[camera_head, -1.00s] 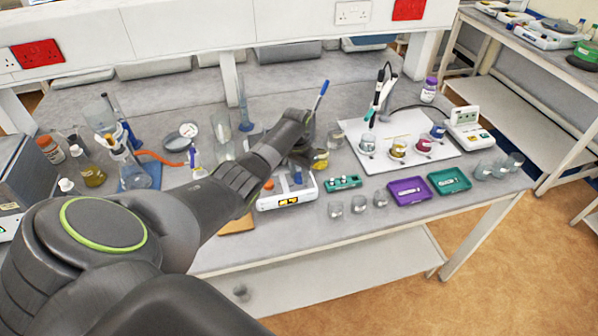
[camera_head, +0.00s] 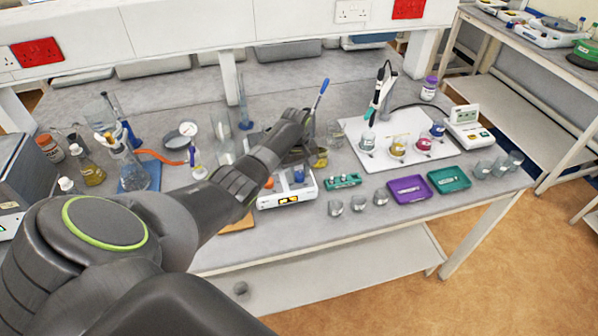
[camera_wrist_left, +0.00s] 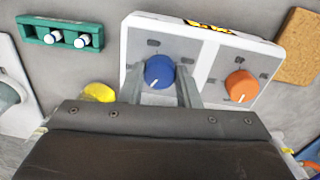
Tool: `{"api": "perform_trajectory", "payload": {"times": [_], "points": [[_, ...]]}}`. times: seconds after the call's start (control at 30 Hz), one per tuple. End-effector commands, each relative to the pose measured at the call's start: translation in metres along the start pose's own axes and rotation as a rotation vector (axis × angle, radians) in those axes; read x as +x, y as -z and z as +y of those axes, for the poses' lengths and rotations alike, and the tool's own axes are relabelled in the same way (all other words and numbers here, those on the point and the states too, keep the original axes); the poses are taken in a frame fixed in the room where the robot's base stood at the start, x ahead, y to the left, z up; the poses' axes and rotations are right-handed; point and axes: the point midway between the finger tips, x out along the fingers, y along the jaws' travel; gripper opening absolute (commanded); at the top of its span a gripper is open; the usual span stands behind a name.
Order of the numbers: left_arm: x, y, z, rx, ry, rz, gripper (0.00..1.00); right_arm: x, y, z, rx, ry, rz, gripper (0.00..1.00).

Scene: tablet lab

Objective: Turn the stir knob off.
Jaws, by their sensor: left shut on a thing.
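The white hotplate stirrer (camera_head: 287,198) stands near the front edge of the bench, with an orange knob (camera_head: 269,183) and a blue knob (camera_head: 298,175). In the left wrist view, the blue knob (camera_wrist_left: 158,71) sits between the two fingers of my left gripper (camera_wrist_left: 161,76), which is shut on it. A white pointer line on it points down and slightly left. The orange knob (camera_wrist_left: 241,86) is free to its right in that view. The lettering around the knobs is not readable. In the head view my arm hides the stirrer's plate. My right gripper is out of view.
A small green rack (camera_head: 343,181) stands close beside the stirrer. Purple (camera_head: 409,190) and green (camera_head: 449,180) trays lie farther right. A cork mat (camera_wrist_left: 301,47) lies beside the stirrer. Glassware and a blue pen stand behind my gripper.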

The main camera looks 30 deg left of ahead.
Motion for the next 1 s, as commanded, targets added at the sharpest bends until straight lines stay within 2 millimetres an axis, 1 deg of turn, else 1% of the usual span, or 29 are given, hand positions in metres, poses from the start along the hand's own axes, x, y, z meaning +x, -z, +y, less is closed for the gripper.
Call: {"api": "perform_trajectory", "payload": {"times": [0.2,0.5,0.7,1.0], "points": [[-0.0021,0.0012,0.0017,-0.195,-0.005,0.013,0.07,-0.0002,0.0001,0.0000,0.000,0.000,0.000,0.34],[-0.0022,0.0013,0.0018,-0.402,-0.005,0.022,0.07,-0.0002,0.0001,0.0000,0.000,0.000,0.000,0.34],[-0.0022,0.0014,0.0019,-0.482,-0.005,0.026,0.07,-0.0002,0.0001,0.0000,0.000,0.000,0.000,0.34],[-0.0023,0.0014,0.0019,-0.523,-0.005,0.027,0.07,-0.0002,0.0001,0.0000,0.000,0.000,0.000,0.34]]}}
